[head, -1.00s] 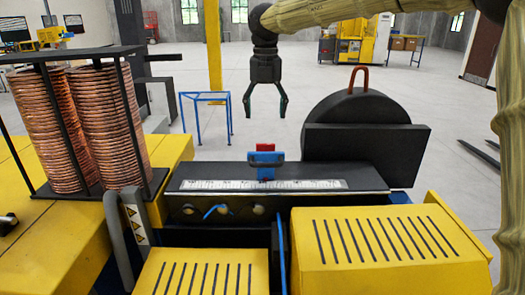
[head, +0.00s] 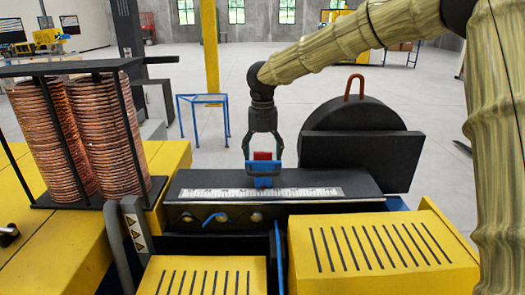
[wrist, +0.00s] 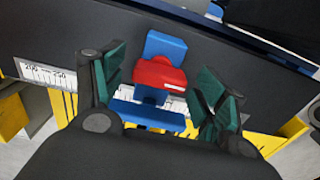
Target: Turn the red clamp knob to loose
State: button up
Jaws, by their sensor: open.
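The red clamp knob (head: 262,156) sits on top of the blue clamp (head: 263,177) on the black bench with the white ruler (head: 210,193). In the wrist view the red knob (wrist: 160,75) lies between my finger pads, above the blue clamp (wrist: 148,115). My gripper (head: 262,155) points down over the clamp with one finger on each side of the knob. It is open; in the wrist view (wrist: 163,92) a gap shows between each finger and the knob.
A black round housing with a red handle (head: 354,84) stands close to the right of the clamp. Copper coils (head: 98,130) in a black frame stand at the left. Yellow slotted covers (head: 375,250) lie in front. Open floor is behind.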

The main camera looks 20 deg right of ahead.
jog(key=shift+f, duration=0.25)
jog(key=c, duration=1)
